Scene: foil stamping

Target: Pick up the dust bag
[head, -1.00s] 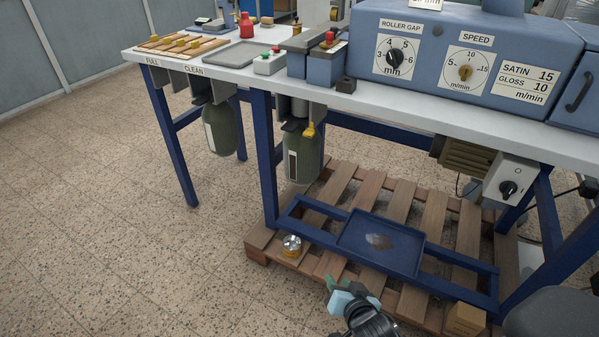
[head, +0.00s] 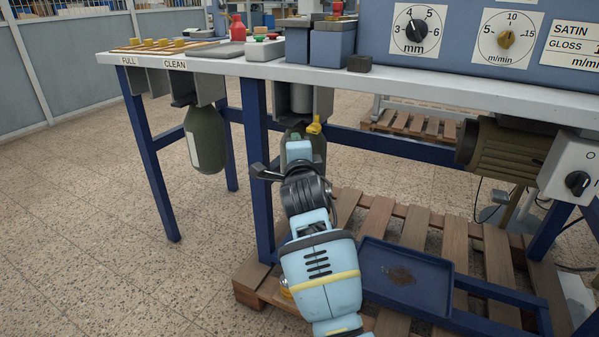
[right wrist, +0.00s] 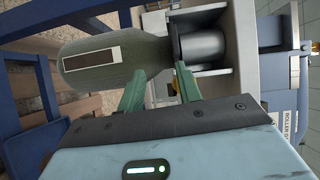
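A dark green dust bag (head: 318,140) hangs below a grey canister (head: 301,98) under the bench, mostly hidden behind my right gripper (head: 296,136). The right wrist view shows this bag (right wrist: 110,65) with its pale-framed dark label, its collar at the silver canister (right wrist: 203,46). My right gripper's green fingers (right wrist: 158,80) are apart, close to the bag's collar end; I cannot tell whether they touch it. A yellow lever (head: 314,126) sits beside the collar. A second green bag (head: 205,139) with a white label hangs at the left, under the CLEAN sign. My left gripper is out of view.
The bench top (head: 220,66) overhangs the bags, with blue legs (head: 256,165) close beside the right gripper. A blue tray (head: 430,275) with a dusty patch sits low over the wooden pallet (head: 375,222). A motor (head: 495,150) hangs at the right. Floor at left is clear.

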